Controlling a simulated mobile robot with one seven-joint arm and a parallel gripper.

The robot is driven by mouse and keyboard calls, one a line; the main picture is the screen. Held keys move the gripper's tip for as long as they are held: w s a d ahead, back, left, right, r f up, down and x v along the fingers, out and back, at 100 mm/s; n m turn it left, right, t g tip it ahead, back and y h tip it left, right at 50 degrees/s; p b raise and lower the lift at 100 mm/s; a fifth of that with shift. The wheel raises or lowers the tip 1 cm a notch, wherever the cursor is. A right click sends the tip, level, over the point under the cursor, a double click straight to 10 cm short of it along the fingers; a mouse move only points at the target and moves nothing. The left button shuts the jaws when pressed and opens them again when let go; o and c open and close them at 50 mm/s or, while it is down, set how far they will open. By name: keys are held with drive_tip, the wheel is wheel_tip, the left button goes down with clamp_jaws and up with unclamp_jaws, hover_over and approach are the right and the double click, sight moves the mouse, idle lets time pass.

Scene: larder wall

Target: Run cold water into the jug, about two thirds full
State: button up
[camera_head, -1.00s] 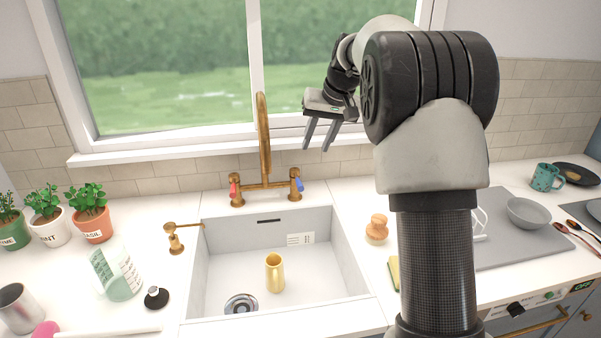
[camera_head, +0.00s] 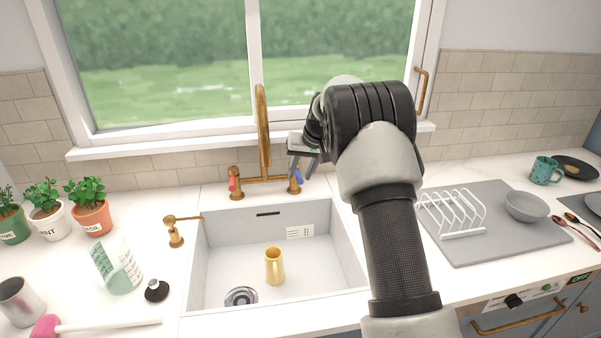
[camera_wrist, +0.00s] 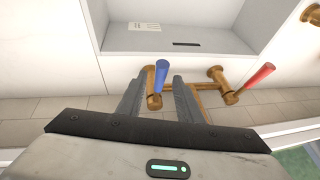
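A yellow jug (camera_head: 274,266) stands upright in the white sink (camera_head: 225,258), right of the drain. Its inside is too small to judge. The brass tap (camera_head: 263,125) rises behind the sink; no water stream shows. It has a red-tipped lever (camera_head: 232,184) on the left and a blue-tipped lever (camera_head: 298,183) on the right. My gripper (camera_head: 300,174) is at the blue lever. In the wrist view my gripper (camera_wrist: 158,80) is open, its fingers either side of the blue lever (camera_wrist: 161,76), with nothing clamped; contact cannot be told. The red lever (camera_wrist: 262,76) is to the right there.
A brass soap dispenser (camera_head: 174,232) stands left of the sink. A see-through container with green marks (camera_head: 116,268) and a dark stopper (camera_head: 156,291) are further left. Potted herbs (camera_head: 90,210) stand behind. A white rack (camera_head: 452,212) is on a grey mat at right. The window sill runs close behind the tap.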

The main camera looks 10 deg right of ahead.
drive_tip(key=shift+w+f, duration=0.1)
drive_tip(key=shift+f, duration=0.1)
clamp_jaws()
drive_tip(key=shift+w+d+n+y, duration=0.1)
drive_tip(key=shift+d+n+y, duration=0.3)
drive_tip(key=shift+d+n, duration=0.6)
drive_tip(key=shift+a, duration=0.15)
unclamp_jaws()
